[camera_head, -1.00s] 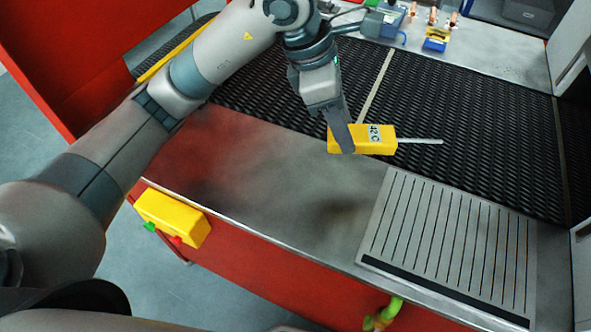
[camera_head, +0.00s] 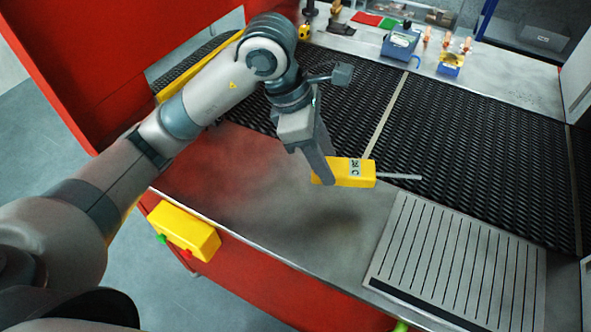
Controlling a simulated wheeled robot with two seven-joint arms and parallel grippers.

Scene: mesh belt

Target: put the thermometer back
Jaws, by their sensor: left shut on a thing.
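The thermometer (camera_head: 356,173) is a yellow box with a small display and a thin grey probe that points right. My left gripper (camera_head: 323,172) is shut on its left end and holds it above the metal front ledge (camera_head: 262,205), by the near edge of the black mesh belt. A dark shadow lies on the ledge below it. My right gripper is not in view.
A slotted grey plate (camera_head: 455,255) lies on the ledge at the right. A yellow box with buttons (camera_head: 185,230) is fixed to the red front. The back shelf carries a blue device (camera_head: 400,43), a blue and yellow block (camera_head: 451,64) and smaller items.

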